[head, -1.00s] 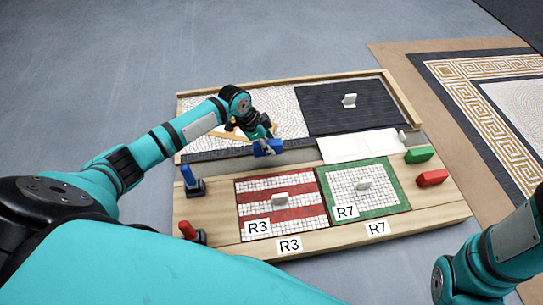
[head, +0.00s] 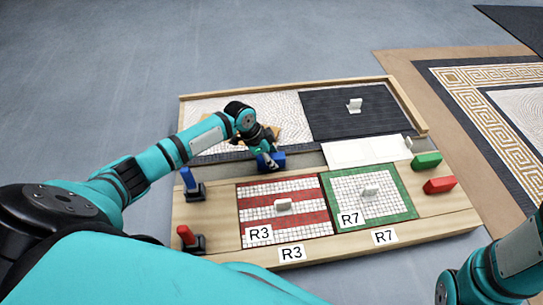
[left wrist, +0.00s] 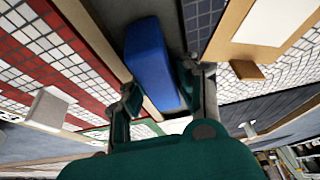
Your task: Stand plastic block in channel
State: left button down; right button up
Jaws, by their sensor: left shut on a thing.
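My left gripper (head: 267,157) is shut on a blue plastic block (head: 279,160) over the grey channel (head: 308,160). The channel runs between the back panel area and the front board. In the left wrist view, the long blue block (left wrist: 152,62) lies between the two fingers (left wrist: 160,95), with part of the dark channel floor (left wrist: 163,8) behind it. I cannot tell whether the block touches the channel floor. My right arm shows at the lower right in the head view, but its gripper is out of the picture.
Another blue block (head: 187,178) and a red block (head: 186,235) stand in dark holders at left. A green block (head: 427,160) and a red block (head: 440,185) lie at right. The striped R3 panel (head: 283,222) and green-edged R7 panel (head: 345,190) have pale raised handles.

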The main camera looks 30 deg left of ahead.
pick_arm(q)
jog(key=c, duration=1)
grip_release()
